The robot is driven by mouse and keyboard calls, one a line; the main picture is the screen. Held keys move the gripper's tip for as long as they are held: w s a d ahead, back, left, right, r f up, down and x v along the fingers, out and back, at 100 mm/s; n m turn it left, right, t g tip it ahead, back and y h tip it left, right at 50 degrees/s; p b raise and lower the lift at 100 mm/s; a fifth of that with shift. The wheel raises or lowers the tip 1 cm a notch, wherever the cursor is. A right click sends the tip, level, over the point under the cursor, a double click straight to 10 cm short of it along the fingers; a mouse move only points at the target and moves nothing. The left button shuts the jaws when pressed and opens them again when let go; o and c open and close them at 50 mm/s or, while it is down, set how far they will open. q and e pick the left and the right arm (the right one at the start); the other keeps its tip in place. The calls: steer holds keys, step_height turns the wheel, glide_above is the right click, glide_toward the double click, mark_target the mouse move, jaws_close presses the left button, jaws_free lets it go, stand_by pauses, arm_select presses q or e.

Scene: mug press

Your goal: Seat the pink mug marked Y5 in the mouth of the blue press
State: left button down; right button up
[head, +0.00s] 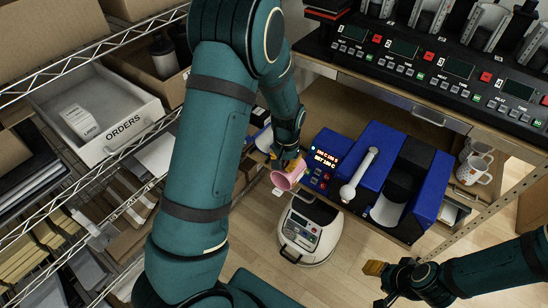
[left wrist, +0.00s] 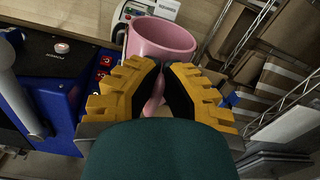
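The pink mug (head: 287,175) hangs beside the left end of the blue press (head: 370,150), its open rim tilted. No Y5 mark can be read on it. My left gripper (head: 284,158) is closed around the mug's handle; the left wrist view shows the yellow-edged fingers (left wrist: 160,88) on either side of the handle, below the pink mug (left wrist: 162,40). In that view the blue press (left wrist: 60,95) is at the left. The press has a white lever, a lit display and a dark recess between blue blocks. My right gripper (head: 378,270) is low at the right, away from the press, its finger gap unclear.
White mugs (head: 475,163) stand on the shelf right of the press. A black control panel (head: 440,75) runs along the bench behind. A wire rack with an ORDERS bin (head: 95,115) fills the left. A white machine (head: 308,230) stands on the floor below.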

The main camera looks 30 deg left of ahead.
arm_select(q)
steer(key=s+d+b, duration=0.2)
steer(key=s+d, duration=0.2)
steer(key=d, duration=0.4)
steer(key=shift+s+d+f+m+b, duration=0.15)
steer(key=shift+s+f+m+b, duration=0.1)
steer(key=shift+f+m+b, duration=0.15)
arm_select(e)
step_height(320, 180, down, 4)
steer(key=shift+r, duration=0.1)
arm_select(q)
steer(key=shift+s+d, duration=0.1)
